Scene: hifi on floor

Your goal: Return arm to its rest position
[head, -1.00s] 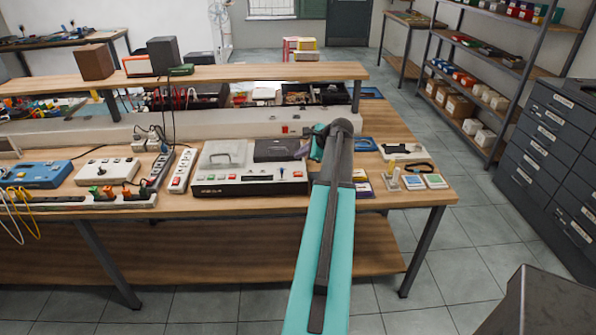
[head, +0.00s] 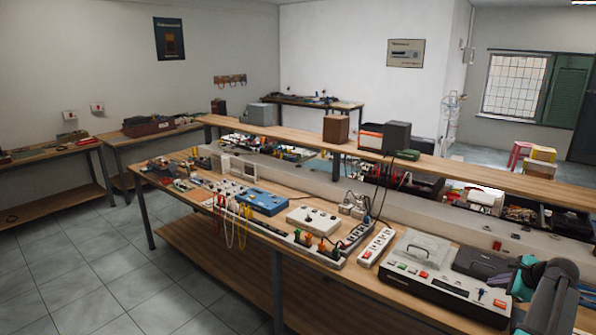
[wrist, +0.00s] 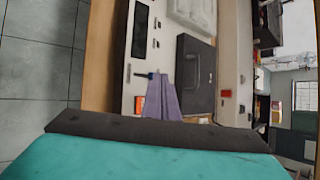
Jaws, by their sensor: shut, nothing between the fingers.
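My arm (head: 548,300), teal and dark grey, shows at the lower right corner of the head view, over the right part of the workbench. My gripper (wrist: 162,84) shows in the wrist view as pale purple fingers, shut with nothing between them. It is in front of the white-and-black tape machine and a dark flat box (wrist: 195,75). I cannot tell the exact gap to them. The tape machine (head: 420,283) with a clear lid stands on the bench to the left of my arm in the head view.
The wooden workbench (head: 250,228) carries power strips (head: 376,247), a white switch box (head: 312,219) and a blue device (head: 262,203). A raised shelf (head: 470,178) runs behind, with a brown box (head: 336,130) and a grey box (head: 396,136). The tiled floor (head: 90,275) at left is clear.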

